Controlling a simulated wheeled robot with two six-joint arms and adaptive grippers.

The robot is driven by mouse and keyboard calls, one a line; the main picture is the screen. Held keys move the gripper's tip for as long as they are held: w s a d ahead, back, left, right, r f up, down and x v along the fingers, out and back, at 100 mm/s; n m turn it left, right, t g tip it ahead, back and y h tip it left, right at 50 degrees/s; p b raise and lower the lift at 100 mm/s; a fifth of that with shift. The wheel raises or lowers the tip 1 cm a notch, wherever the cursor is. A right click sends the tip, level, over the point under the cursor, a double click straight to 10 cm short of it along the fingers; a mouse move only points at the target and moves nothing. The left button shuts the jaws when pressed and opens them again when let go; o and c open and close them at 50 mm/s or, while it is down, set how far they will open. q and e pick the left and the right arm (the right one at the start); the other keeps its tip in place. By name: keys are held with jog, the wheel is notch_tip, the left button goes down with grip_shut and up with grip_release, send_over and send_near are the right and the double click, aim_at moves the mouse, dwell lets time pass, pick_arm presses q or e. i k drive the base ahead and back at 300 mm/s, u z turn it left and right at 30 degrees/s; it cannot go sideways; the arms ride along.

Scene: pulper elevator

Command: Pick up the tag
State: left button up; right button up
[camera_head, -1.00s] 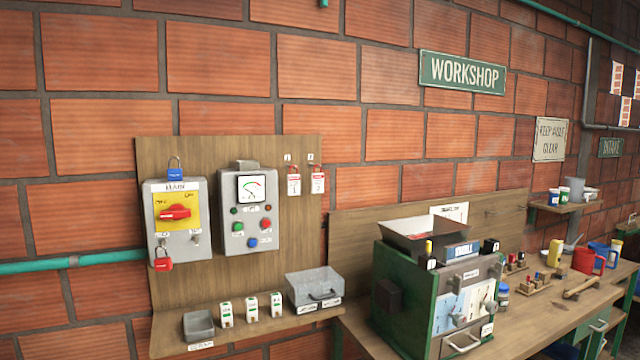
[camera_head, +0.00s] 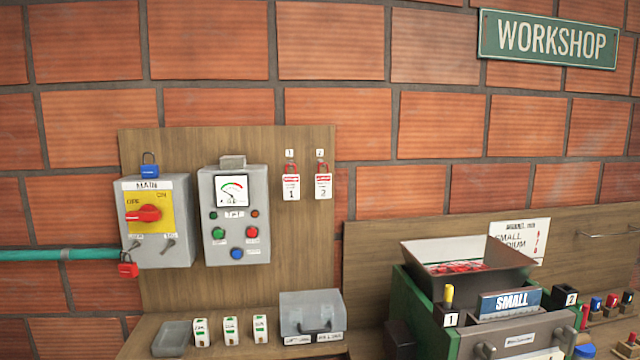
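Two red-and-white tags hang side by side on the wooden wall panel, to the right of the grey control box. The tag marked 1 (camera_head: 291,187) hangs on the left and the tag marked 2 (camera_head: 323,186) on the right, each under a small number label. Both hang by red loops at their tops. Neither of my grippers is in view.
A main switch box (camera_head: 156,222) with a red handle and a control box (camera_head: 235,216) with a gauge and buttons are on the panel. The shelf below holds a grey tray (camera_head: 171,339), several small white blocks and a lidded grey box (camera_head: 311,313). A green machine with a hopper (camera_head: 467,257) stands at the right.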

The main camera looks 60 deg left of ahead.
aim_at(291, 183)
jog(key=u, duration=0.6)
jog(key=i, duration=0.95)
jog(key=u, duration=0.75)
